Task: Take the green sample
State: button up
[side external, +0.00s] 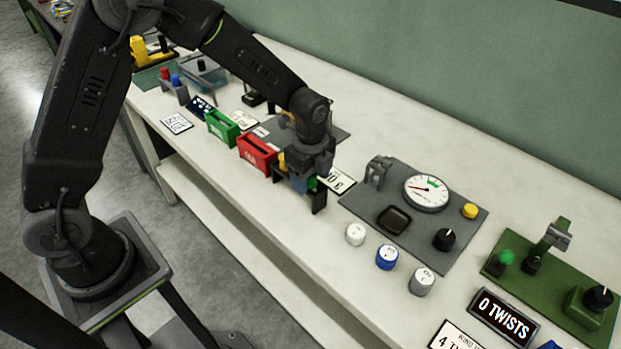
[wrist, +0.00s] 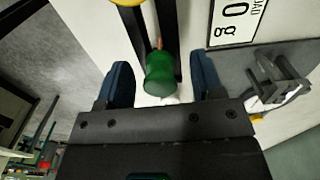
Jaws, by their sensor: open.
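The green sample (wrist: 159,76), a small rounded green piece, shows in the wrist view between the blue-padded fingers of my gripper (wrist: 162,84). A gap shows on each side of it, and two dark bars run beyond it. In the side external view my gripper (side external: 305,184) points down at the bench beside the red bin. A small bit of green (side external: 312,184) shows there, mostly hidden by the fingers. My gripper is open; I see no finger touching the sample.
A red bin (side external: 257,154) and a green bin (side external: 222,128) stand left of my gripper. A load card (side external: 341,179) reading 0 g lies to its right. Further right are a grey panel (side external: 412,248) with a dial (side external: 427,191), several small capped pots, and a green-based device (side external: 550,285).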

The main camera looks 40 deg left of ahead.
jog(key=shift+c, duration=0.3)
jog(key=c, duration=0.9)
jog(key=shift+r, duration=0.1)
